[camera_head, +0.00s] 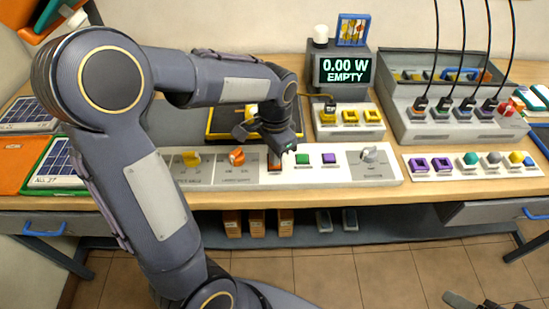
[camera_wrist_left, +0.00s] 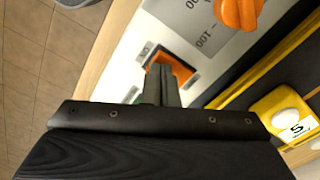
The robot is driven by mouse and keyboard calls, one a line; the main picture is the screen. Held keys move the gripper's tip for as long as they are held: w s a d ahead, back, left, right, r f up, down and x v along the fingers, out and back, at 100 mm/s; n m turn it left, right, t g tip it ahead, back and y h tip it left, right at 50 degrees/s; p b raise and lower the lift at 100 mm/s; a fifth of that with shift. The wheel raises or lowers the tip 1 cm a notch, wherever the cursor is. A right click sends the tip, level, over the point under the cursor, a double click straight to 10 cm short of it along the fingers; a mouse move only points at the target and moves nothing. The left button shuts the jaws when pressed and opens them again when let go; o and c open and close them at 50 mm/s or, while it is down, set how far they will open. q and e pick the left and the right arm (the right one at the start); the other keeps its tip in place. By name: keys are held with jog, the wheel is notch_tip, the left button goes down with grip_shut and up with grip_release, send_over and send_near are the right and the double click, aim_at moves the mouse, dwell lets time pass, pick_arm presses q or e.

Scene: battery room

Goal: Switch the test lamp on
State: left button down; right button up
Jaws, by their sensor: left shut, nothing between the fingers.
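A white control panel (camera_head: 345,168) lies along the bench front. An orange-red rocker switch (camera_head: 274,163) sits on it, partly hidden by my left gripper (camera_head: 289,146) in the head view. Dark parts at the bottom right appear to be my right gripper (camera_head: 463,302), mostly cut off. I cannot identify the test lamp for certain.
Beside the switch are an orange knob (camera_head: 237,157), a green button (camera_head: 302,159), a purple button (camera_head: 329,158) and a grey knob (camera_head: 369,154). A display (camera_head: 344,70) reads "0.00 W EMPTY". A yellow-edged black tray (camera_head: 212,123) lies behind my left gripper.

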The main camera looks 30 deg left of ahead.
pick_arm(q)
jog(key=shift+f, duration=0.3)
jog(key=shift+r, duration=0.1)
notch_tip(320, 180, up, 7)
jog(key=p, duration=0.6)
dwell(0.3)
